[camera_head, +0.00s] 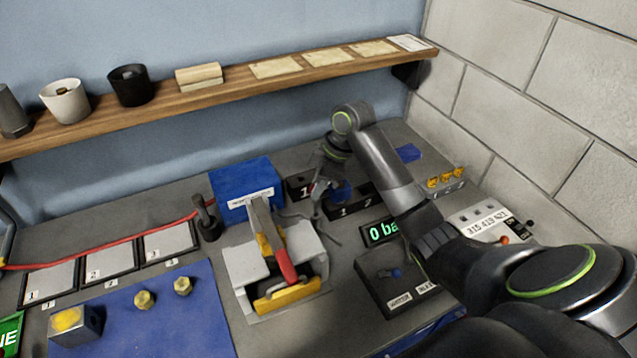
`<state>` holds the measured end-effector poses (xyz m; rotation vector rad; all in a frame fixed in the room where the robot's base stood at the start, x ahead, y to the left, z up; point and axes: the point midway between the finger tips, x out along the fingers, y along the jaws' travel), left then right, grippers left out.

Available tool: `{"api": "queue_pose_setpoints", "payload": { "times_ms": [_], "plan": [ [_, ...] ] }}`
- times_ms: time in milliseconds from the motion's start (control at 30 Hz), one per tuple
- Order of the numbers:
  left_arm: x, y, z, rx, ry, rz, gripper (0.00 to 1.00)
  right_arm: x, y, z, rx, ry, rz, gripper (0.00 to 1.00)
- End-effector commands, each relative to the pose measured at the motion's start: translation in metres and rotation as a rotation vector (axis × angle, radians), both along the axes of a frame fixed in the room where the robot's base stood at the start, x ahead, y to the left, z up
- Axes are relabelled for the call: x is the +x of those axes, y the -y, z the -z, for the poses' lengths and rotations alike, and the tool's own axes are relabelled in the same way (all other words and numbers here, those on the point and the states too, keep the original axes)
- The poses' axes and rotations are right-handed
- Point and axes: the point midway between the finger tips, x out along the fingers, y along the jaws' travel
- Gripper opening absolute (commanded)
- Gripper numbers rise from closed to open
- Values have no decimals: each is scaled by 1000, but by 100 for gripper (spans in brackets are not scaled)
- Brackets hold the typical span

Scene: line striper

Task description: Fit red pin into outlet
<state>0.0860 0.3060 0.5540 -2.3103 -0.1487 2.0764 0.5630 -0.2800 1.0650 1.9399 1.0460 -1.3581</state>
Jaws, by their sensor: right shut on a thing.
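My right gripper (319,197) reaches down at the back middle of the bench, beside a black block marked 1 (298,184). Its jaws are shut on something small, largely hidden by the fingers. Another black block marked 1 and 2 (352,206) stands just right of the fingertips. I cannot tell which opening is the outlet, or whether the pin touches it. My left gripper is not in view.
A grey machine with a red-handled lever (283,262) and a blue box (243,185) stand left of the gripper. A green display (384,231) and black panel (398,284) lie in front of it. A wooden shelf (225,88) overhangs the back.

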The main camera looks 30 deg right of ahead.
Motion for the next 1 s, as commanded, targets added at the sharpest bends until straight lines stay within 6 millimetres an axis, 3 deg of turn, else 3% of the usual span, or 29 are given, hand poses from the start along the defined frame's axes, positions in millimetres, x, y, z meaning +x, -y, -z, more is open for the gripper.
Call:
{"api": "queue_pose_setpoints", "payload": {
  "times_ms": [1000],
  "plan": [
    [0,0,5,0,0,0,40,0,0,16,1,-1,0,6]
  ]
}}
